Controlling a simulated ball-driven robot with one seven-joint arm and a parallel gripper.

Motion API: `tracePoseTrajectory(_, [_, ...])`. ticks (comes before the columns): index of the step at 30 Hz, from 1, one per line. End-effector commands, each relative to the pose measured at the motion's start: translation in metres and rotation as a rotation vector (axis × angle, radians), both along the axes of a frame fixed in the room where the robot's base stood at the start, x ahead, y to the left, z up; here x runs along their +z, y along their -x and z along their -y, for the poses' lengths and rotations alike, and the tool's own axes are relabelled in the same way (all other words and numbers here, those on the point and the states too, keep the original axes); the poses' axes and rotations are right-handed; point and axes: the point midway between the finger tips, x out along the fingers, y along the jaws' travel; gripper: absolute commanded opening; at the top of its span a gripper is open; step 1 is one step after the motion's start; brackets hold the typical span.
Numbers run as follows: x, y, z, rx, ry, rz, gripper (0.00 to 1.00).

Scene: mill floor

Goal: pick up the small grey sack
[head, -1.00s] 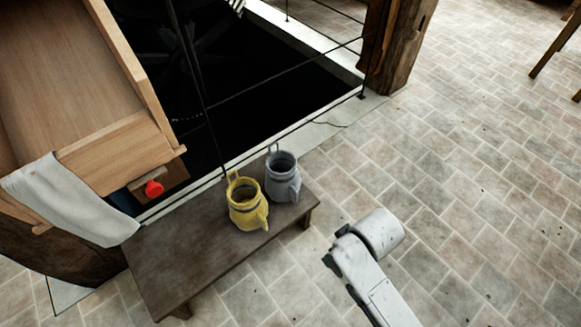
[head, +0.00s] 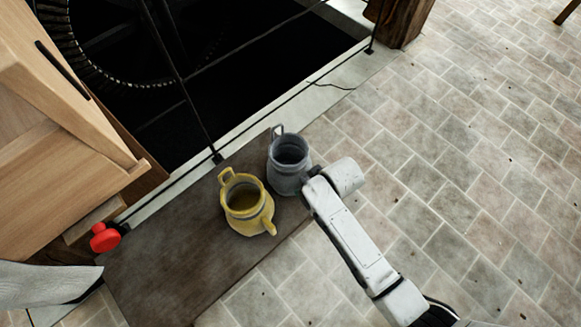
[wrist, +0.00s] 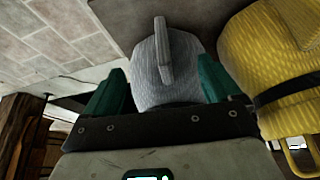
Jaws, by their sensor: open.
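The small grey sack (head: 287,172) looks like a grey, jug-shaped bag with an open top and loop handles. It stands upright on the dark wooden bench (head: 165,265), close to its right end. In the wrist view the sack (wrist: 165,62) fills the space between the green fingers of my gripper (wrist: 162,86). The fingers are open, one on each side of it. I cannot tell whether they touch it. In the head view my arm reaches the sack's right side, and my fingers are hidden there.
A similar yellow sack (head: 243,207) stands just left of the grey one; in the wrist view it (wrist: 270,65) is close to my right finger. Behind the bench is a dark pit with thin rails. Tiled floor at right is clear.

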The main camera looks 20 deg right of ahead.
Motion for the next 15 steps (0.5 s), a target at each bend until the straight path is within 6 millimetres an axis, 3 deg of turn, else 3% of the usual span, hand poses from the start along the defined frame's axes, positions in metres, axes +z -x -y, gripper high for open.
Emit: tracePoseTrajectory(15, [-0.054, -0.020, -0.010, 0.001, 0.000, 0.000, 0.90])
